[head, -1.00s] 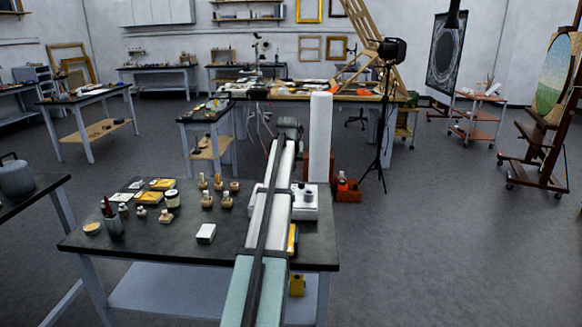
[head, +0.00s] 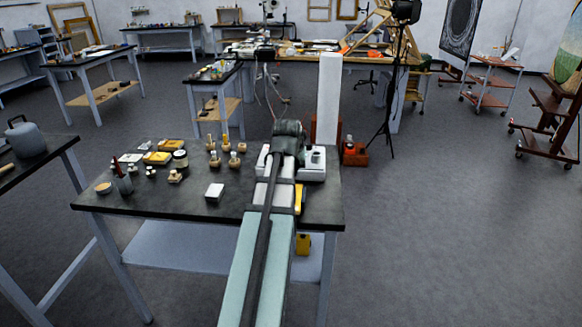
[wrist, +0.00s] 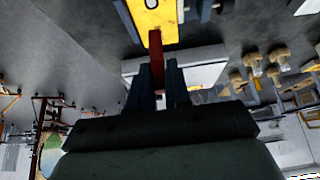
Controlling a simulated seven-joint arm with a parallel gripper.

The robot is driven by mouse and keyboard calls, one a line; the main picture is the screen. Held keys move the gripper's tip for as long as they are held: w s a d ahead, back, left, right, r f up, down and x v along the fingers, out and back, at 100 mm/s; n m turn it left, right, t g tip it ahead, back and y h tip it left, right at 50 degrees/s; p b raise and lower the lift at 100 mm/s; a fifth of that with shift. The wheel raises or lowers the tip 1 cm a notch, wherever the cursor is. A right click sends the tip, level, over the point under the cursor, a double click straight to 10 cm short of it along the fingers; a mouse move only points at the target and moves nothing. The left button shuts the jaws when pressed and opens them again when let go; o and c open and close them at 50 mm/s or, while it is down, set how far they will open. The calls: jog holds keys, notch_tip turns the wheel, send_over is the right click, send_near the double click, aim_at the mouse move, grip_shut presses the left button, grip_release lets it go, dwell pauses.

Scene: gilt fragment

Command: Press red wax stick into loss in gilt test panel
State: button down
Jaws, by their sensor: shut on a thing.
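In the wrist view my gripper (wrist: 161,80) is shut on a slim dark red stick (wrist: 156,50), which points away from between the two dark fingers. The stick's far end overlaps the lower edge of a yellow panel (wrist: 165,20) with a black-outlined round mark near the picture's top. I cannot tell whether stick and panel touch. In the head view a yellow piece (head: 299,200), perhaps the same panel, shows partly behind my arm at the table's right side. My gripper and the stick are hidden there.
A tall white post (head: 329,100) stands behind. The table's front middle is clear.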

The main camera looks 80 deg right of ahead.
jog(key=shift+f, duration=0.1)
jog(key=shift+f, duration=2.65)
jog(key=shift+f, duration=0.25)
dwell(2.2)
jog(key=shift+r, duration=0.15)
dwell(0.3)
jog(key=shift+r, duration=2.35)
jog(key=shift+w, duration=0.1)
